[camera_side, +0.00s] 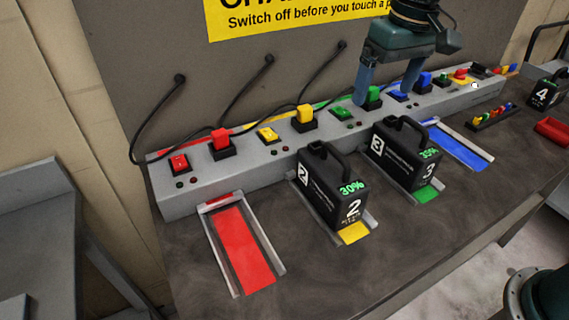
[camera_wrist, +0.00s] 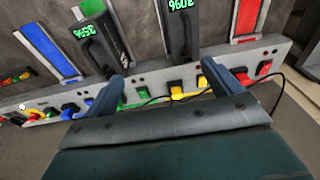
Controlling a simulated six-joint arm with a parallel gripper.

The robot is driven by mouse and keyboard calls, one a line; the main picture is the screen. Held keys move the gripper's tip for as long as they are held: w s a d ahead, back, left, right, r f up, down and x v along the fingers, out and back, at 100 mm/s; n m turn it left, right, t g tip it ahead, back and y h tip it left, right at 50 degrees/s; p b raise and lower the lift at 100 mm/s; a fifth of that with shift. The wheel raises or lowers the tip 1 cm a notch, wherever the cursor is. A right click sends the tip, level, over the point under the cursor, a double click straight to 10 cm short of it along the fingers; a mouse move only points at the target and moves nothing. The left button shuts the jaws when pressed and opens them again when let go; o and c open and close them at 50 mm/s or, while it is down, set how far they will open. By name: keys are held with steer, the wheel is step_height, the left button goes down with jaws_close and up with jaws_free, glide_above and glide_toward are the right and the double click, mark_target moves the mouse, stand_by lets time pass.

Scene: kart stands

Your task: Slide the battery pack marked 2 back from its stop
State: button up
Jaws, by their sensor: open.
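The battery pack marked 2 (camera_side: 330,188) is a black case with a top handle, a white 2 and a green 30% display. It stands upright in the yellow-marked bay, its back end by the grey charging strip. In the wrist view pack 2 (camera_wrist: 181,22) shows at the top, partly cut off. My gripper (camera_side: 386,98) is open and empty, above the strip near the green plug, behind pack 3 (camera_side: 405,155). In the wrist view my gripper's fingers (camera_wrist: 170,82) stand wide apart. I cannot tell whether pack 2 touches its stop.
The grey strip (camera_side: 190,202) carries coloured switches and plugs with black cables. The red bay (camera_side: 243,250) and blue bay (camera_side: 462,148) are empty. Pack 4 (camera_side: 543,94) stands far right, near a red tray (camera_side: 555,130). A yellow sign (camera_side: 300,14) hangs behind.

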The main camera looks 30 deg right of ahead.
mark_target(335, 170)
steer(key=shift+g, duration=0.7)
steer(key=w+a+f, duration=0.6)
steer(key=shift+w+a, duration=0.2)
steer(key=shift+a, duration=0.05)
steer(key=shift+f, duration=0.15)
steer(key=shift+f, duration=6.7)
jaws_close()
steer(key=shift+s, duration=1.4)
steer(key=shift+s, duration=0.7)
